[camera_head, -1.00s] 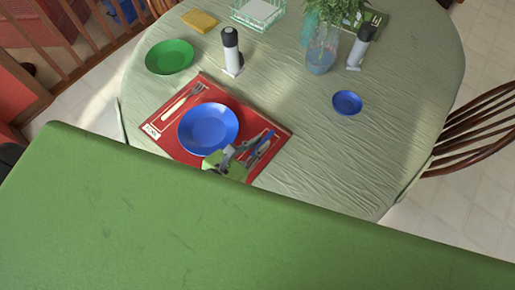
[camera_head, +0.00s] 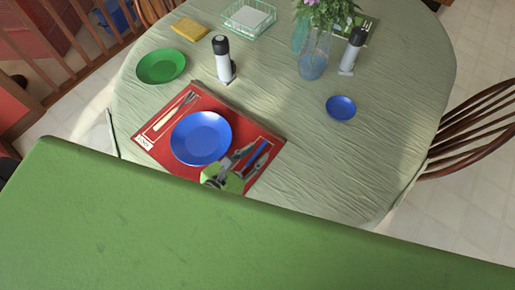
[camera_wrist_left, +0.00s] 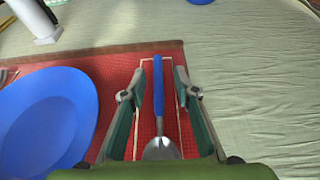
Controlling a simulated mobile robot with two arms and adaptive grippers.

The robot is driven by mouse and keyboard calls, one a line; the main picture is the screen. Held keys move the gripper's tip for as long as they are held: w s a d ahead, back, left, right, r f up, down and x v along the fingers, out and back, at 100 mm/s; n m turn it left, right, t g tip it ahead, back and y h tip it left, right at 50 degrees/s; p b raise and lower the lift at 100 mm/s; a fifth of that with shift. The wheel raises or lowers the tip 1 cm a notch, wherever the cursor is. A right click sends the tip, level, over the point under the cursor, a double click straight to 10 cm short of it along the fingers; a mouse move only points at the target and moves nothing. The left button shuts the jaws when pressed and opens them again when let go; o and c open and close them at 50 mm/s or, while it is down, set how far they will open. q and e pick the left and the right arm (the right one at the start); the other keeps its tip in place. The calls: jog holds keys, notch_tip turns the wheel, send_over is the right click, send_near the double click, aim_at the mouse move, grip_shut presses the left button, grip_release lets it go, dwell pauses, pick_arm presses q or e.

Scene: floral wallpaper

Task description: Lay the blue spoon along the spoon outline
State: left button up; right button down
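The blue spoon, with blue handle (camera_wrist_left: 158,92) and metal bowl (camera_wrist_left: 160,149), lies on the red placemat (camera_wrist_left: 118,72), handle pointing away from me. In the left wrist view it lies lengthwise between the pale lines of an outline (camera_wrist_left: 145,62); the bowl end of that outline is hidden. In the head view the blue handle (camera_head: 257,153) shows right of the blue plate (camera_head: 201,138). My left gripper (camera_wrist_left: 158,78) has one finger on each side of the spoon, with visible gaps to the handle. It also shows at the mat's near edge (camera_head: 248,156). My right gripper is not in view.
A fork (camera_head: 176,110) lies left of the blue plate. A green plate (camera_head: 161,66), two white-and-black shakers or mills (camera_head: 223,62) (camera_head: 353,52), a flower vase (camera_head: 314,60) and a small blue dish (camera_head: 341,108) stand beyond. The table's right side is clear. A green surface (camera_head: 200,230) fills the foreground.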

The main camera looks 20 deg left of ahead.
pick_arm(q)
jog(key=shift+r, duration=0.25)
jog(key=shift+s+a+f, duration=0.1)
jog(key=shift+s+a, duration=0.1)
jog(key=shift+s, duration=0.1)
jog(key=b+v, duration=0.2)
jog(key=v, duration=0.8)
jog(key=shift+d, duration=0.1)
jog(key=shift+s+a+r+b, duration=0.25)
jog(key=shift+s+r+b, duration=0.15)
jog(key=shift+s, duration=0.15)
